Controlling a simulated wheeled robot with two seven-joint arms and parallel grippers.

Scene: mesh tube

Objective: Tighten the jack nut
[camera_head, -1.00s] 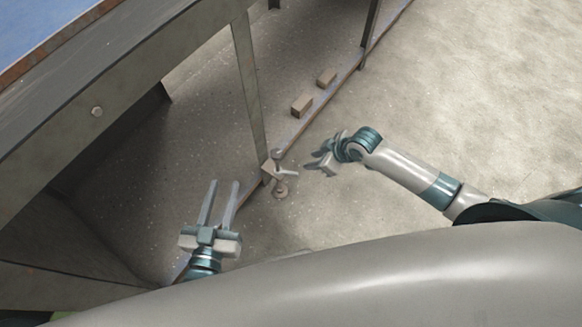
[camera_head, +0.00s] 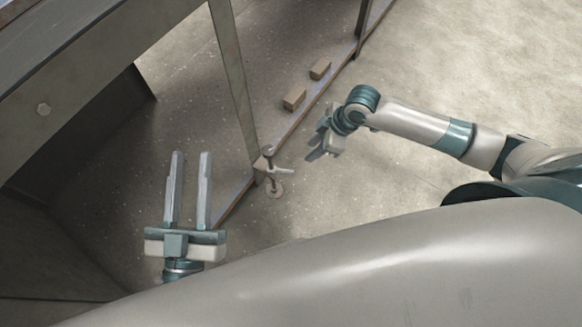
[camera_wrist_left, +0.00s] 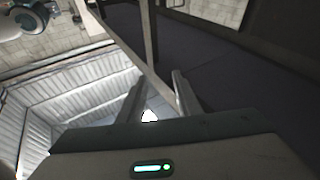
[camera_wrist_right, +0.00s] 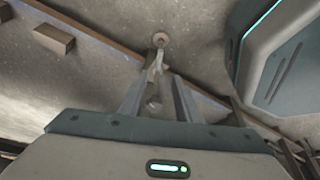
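The jack (camera_head: 270,178) stands on the floor by the corner of the table frame, a thin screw with a round base plate. A light winged piece, apparently the jack nut (camera_head: 284,171), sticks out around its middle. The jack also shows in the right wrist view (camera_wrist_right: 160,40), lined up between the fingers. My right gripper (camera_head: 311,146) is open and empty, right of the jack and apart from it in the head view. My left gripper (camera_head: 191,155) is open and empty, left of the jack and well apart from it. I cannot make out the jack in the left wrist view.
Two wooden blocks (camera_head: 294,98) (camera_head: 320,68) lie near the long low rail (camera_head: 310,103) behind the jack. A metal leg (camera_head: 232,80) rises close to the jack. The heavy frame beam (camera_head: 90,85) fills the left. The floor at right is clear.

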